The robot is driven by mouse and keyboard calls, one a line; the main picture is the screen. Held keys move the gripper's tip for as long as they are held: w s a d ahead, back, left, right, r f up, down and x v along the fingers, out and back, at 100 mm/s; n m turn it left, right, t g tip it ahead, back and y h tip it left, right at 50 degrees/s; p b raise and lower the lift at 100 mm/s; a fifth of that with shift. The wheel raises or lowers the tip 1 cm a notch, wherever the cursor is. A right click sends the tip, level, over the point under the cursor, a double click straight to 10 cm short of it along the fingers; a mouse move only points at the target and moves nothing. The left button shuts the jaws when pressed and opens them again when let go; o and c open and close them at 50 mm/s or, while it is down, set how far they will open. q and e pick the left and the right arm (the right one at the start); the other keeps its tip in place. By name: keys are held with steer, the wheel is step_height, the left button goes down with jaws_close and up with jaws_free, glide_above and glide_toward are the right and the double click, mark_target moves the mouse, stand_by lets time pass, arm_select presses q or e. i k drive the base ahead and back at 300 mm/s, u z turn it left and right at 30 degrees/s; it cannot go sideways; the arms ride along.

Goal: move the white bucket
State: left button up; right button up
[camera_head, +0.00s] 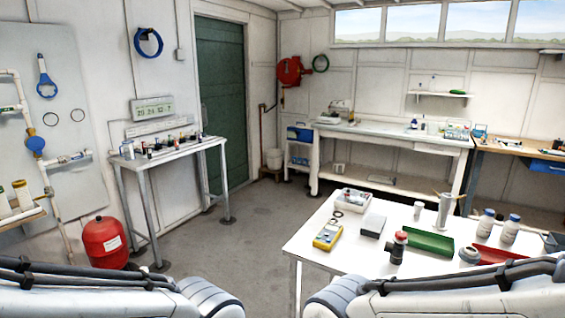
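My two arms show only as white links along the bottom edge, one at the left and one at the right. Neither gripper is in view, so both are out of frame and apart from the bucket.
A narrow table (190,146) and a red tank (104,243) stand at the left. A white table (310,243) with tools and bottles stands at the right. A long bench (385,132) lines the back.

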mark_target(274, 157)
steer(key=u, duration=0.45)
steer(key=k, duration=0.5)
steer(key=u, duration=0.5)
steer(key=i, duration=2.85)
steer(key=z, duration=1.1)
steer(key=i, duration=1.8)
steer(key=z, duration=0.6)
steer(key=i, duration=2)
steer(key=u, duration=0.45)
steer(key=i, duration=2.15)
steer(key=u, duration=0.35)
steer(key=i, duration=1.25)
steer(key=u, duration=0.05)
